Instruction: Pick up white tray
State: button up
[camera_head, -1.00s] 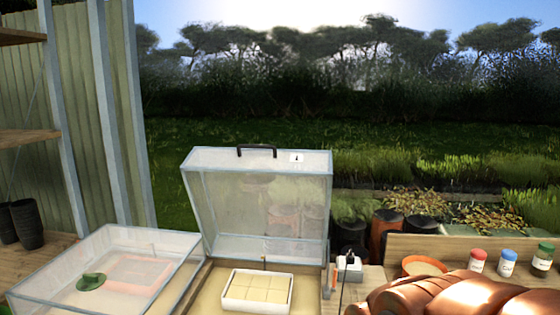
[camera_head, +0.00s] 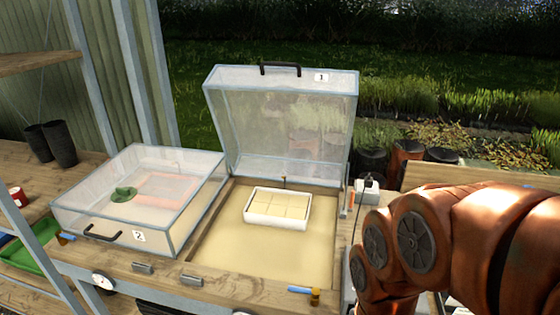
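The white tray (camera_head: 276,223) is a small rectangular tray holding several pale square blocks. It sits on the sandy bed (camera_head: 262,253) of the right-hand compartment, near its back. The clear lid marked 1 (camera_head: 290,125) stands open behind it. No gripper shows in the head view. My orange-brown arm fills the lower right, apart from the tray.
A second compartment at left has its clear lid marked 2 (camera_head: 138,237) shut, with a pink tray (camera_head: 160,187) and a green item (camera_head: 122,194) showing through. A blue-handled tool (camera_head: 302,290) lies on the front wooden edge. A green tray (camera_head: 36,245) is lower left.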

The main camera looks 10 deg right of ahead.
aim_at(270, 208)
jog(key=k, duration=0.5)
jog(key=u, duration=0.55)
jog(key=i, duration=1.15)
jog(key=u, duration=0.55)
